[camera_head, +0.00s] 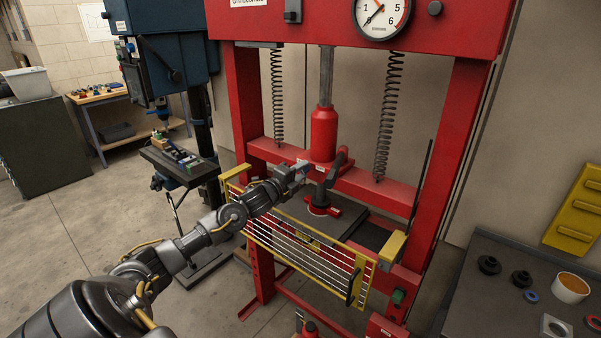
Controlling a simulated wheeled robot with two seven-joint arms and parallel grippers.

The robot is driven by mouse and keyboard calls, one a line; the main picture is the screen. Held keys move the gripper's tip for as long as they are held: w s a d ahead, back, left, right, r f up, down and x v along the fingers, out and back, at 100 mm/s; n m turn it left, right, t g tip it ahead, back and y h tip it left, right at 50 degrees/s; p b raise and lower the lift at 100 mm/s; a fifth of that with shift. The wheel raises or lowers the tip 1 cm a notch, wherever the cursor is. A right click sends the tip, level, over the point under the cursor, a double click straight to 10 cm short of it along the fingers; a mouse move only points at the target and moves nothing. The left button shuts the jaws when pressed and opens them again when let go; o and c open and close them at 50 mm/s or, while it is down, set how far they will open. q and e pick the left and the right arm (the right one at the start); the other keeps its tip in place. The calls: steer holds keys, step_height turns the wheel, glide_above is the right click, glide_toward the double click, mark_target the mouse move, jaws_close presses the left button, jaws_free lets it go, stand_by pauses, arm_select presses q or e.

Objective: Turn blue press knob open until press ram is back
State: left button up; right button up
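The red press (468,110) stands in front of me. Its red cylinder (324,132) hangs under a bright rod (326,78), between two coil springs. My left gripper (303,170) is at the cylinder's lower left, in front of the press. Its fingers are too small and dark to tell open from shut. I cannot make out the blue knob; the gripper may hide it. My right gripper is out of view.
A barred guard (300,252) with yellow ends crosses the press front below my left arm. A gauge (382,16) is on top. A blue drill press (165,45) stands left. A dark bench (490,290) with rings and a cup (570,288) is right.

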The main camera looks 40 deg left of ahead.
arm_select(q)
steer(key=o, duration=0.4)
steer(key=shift+f, duration=0.2)
steer(key=shift+r, duration=0.1)
steer(key=shift+s, duration=0.45)
steer(key=s+b, duration=0.3)
steer(key=s, duration=0.7)
